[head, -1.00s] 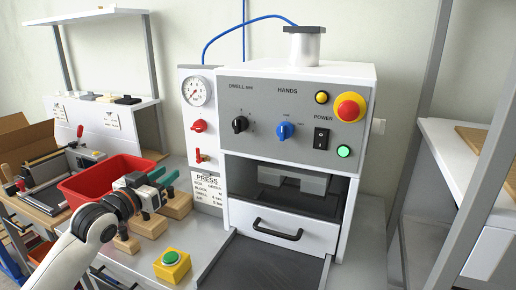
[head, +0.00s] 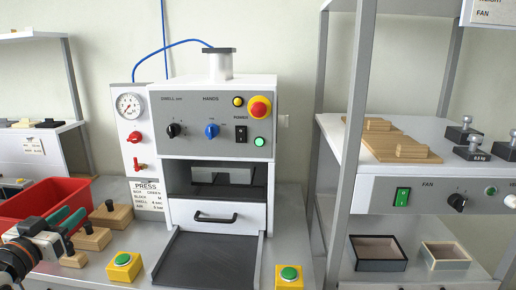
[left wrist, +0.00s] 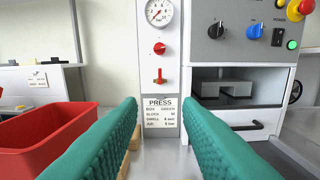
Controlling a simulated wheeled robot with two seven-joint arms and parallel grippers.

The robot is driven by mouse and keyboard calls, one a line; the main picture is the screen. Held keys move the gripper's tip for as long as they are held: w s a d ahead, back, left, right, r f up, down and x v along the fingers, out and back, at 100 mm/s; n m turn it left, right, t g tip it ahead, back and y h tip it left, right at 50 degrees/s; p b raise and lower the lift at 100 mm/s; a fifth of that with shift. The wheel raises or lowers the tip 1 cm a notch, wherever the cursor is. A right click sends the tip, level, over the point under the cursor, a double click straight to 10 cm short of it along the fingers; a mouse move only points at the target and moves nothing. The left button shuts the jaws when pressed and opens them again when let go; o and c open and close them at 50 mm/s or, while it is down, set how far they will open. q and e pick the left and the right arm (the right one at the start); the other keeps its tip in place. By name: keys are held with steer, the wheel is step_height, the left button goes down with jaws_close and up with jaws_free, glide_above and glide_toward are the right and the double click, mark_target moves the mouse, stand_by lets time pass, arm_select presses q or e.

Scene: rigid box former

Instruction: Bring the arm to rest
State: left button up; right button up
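My left gripper (head: 72,217) is at the lower left of the head view, in front of the red bin (head: 30,205) and beside the wooden blocks (head: 92,237). Its two green fingers are apart, with nothing between them. In the left wrist view the open fingers (left wrist: 160,108) point toward the press (head: 215,150) and its label card (left wrist: 160,112); the fingertips look clear of the press. My right gripper is in neither view.
Two green-button yellow boxes (head: 125,266) (head: 289,276) stand in front of the press. The press drawer (head: 216,217) is shut above a dark plate (head: 212,258). A metal post (head: 350,140) and a shelf with weights (head: 468,150) and small boxes (head: 378,253) are at right.

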arm_select(q)
steer(key=s+d+f+g, duration=0.2)
steer(key=s+d+f, duration=0.1)
steer(key=f, duration=0.5)
steer(key=s+d+f+g, duration=0.3)
steer(key=d+f, duration=0.1)
steer(key=f, duration=0.3)
steer(key=s+d+f+g, duration=0.2)
steer(key=s+d+f, duration=0.1)
steer(key=f, duration=0.5)
steer(key=s+d+f+m+g+y, duration=0.1)
steer(key=s+d+f+g, duration=0.35)
steer(key=s, duration=0.65)
steer(key=s+d+f+g, duration=0.3)
steer(key=s+d+f, duration=0.25)
steer(key=s, duration=0.45)
step_height(320, 180, down, 27)
steer(key=s+g, duration=0.1)
steer(key=s, duration=0.1)
steer(key=s+a+f+g, duration=0.1)
steer(key=s+a+f, duration=0.1)
steer(key=s+f, duration=1.2)
steer(key=shift+s+a+f, duration=0.15)
steer(key=shift+s+a, duration=0.25)
steer(key=shift+s, duration=0.3)
